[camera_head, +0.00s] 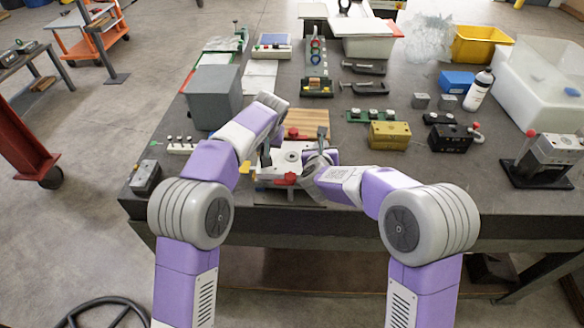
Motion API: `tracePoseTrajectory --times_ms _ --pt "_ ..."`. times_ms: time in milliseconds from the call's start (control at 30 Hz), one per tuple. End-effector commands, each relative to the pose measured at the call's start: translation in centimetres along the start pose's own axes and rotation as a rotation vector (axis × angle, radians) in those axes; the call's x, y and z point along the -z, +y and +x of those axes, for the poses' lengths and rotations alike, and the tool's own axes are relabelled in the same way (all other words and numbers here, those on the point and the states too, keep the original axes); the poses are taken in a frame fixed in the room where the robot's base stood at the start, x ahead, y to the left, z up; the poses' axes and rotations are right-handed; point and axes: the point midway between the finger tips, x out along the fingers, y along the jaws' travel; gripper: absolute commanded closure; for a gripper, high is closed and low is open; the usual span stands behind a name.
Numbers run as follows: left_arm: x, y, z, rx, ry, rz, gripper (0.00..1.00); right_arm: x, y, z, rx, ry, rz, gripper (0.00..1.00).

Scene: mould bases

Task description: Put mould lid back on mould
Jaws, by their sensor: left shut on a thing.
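A pale mould (291,157) with a round opening or boss in its top sits near the front edge of the table, between my two hands. Red knobs (291,178) and a yellow part show around its front and left. My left gripper (264,160) is at the left side of the mould, shut on what seems to be the mould lid; the arm hides much of it, and I cannot tell lid from mould clearly. My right gripper (321,148) is close to the right side of the mould; its fingers are too small and covered to read.
A wooden block (306,122) lies just behind the mould. A grey box (213,96) stands at the left, a yellow block (389,135) and a black block (450,138) at the right. Clamps (363,88) and a white bin (543,85) are farther off. Some table is free at right front.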

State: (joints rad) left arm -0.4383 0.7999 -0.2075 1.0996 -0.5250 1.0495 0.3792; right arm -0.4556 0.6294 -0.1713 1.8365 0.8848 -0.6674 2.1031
Motion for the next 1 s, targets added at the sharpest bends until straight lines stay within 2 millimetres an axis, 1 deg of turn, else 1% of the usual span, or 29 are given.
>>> tracePoseTrajectory --times_ms 200,233,367,400,667,767,867,1000 --pt "-0.2 0.0 0.9 0.002 0.007 -0.002 1.00 0.9 0.2 0.4 0.001 -0.003 -0.001 1.00" --pt "-0.3 0.0 0.9 0.002 0.003 -0.001 0.81 1.1 0.2 0.4 0.000 0.002 -0.002 0.81" --pt "-0.3 0.1 0.8 0.002 0.002 -0.001 0.61 0.9 0.1 0.3 0.000 0.001 -0.002 0.61" --pt "-0.3 0.1 0.8 0.001 0.002 -0.001 0.59 0.9 0.1 0.3 0.000 0.001 -0.001 0.58" --pt "-0.3 0.1 0.7 0.000 0.001 0.000 0.59 0.8 0.2 0.3 0.000 0.000 0.000 0.58" --pt "-0.3 0.2 0.1 0.000 0.003 0.000 0.59 0.8 0.2 0.3 0.000 0.000 0.000 0.58" --pt "-0.2 0.2 -1.4 -0.001 0.004 -0.001 0.59 0.8 0.2 0.3 0.000 0.000 0.000 0.58" --pt "-0.2 0.2 -4.4 -0.002 0.006 -0.001 0.59 0.8 0.2 0.3 0.000 0.000 0.000 0.58"
